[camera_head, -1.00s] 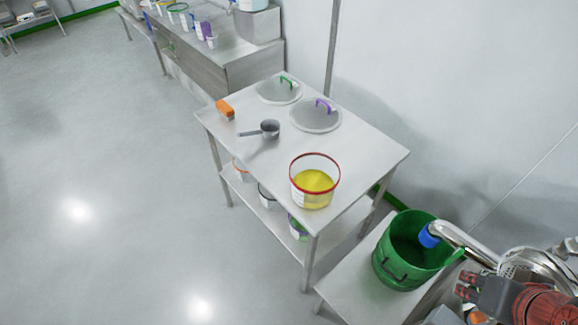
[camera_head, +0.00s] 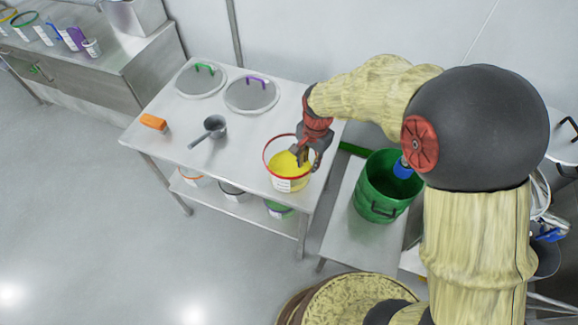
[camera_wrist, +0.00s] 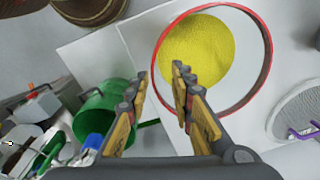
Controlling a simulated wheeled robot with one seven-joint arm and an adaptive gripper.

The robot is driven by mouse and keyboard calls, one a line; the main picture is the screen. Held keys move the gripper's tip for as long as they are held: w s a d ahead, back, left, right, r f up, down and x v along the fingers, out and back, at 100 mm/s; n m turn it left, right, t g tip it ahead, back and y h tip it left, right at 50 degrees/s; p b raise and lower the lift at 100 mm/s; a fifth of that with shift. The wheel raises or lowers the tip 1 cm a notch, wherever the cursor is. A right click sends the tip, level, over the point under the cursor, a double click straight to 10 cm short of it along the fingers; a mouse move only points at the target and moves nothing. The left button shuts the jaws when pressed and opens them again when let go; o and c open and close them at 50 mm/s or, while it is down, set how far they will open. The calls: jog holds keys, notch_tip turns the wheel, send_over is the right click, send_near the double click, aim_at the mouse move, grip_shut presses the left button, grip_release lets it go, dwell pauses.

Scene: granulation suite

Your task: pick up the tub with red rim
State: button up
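The tub with red rim (camera_head: 290,185) stands upright on the steel table, clear-walled, with a white label and yellow contents. In the wrist view its red rim (camera_wrist: 271,55) circles the yellow contents. My gripper (camera_head: 301,158) is at the tub's right side, over the rim, and covers part of it. In the wrist view my gripper (camera_wrist: 159,76) is open, with a clear gap between its fingers. The rim's left edge appears in that gap. I cannot tell how deep the fingers reach or whether they touch the wall.
A dark scoop (camera_head: 213,126), an orange block (camera_head: 154,122) and two lids with green (camera_head: 200,80) and purple (camera_head: 252,95) handles share the table (camera_head: 235,165). A green bucket (camera_head: 385,195) stands right of it on a lower table. More tubs sit on the shelf below.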

aim_at(307, 180)
notch_tip(307, 180, down, 8)
jog(key=shift+b, duration=0.85)
jog(key=shift+r, duration=0.1)
jog(key=c, duration=0.3)
grip_shut()
dwell(0.4)
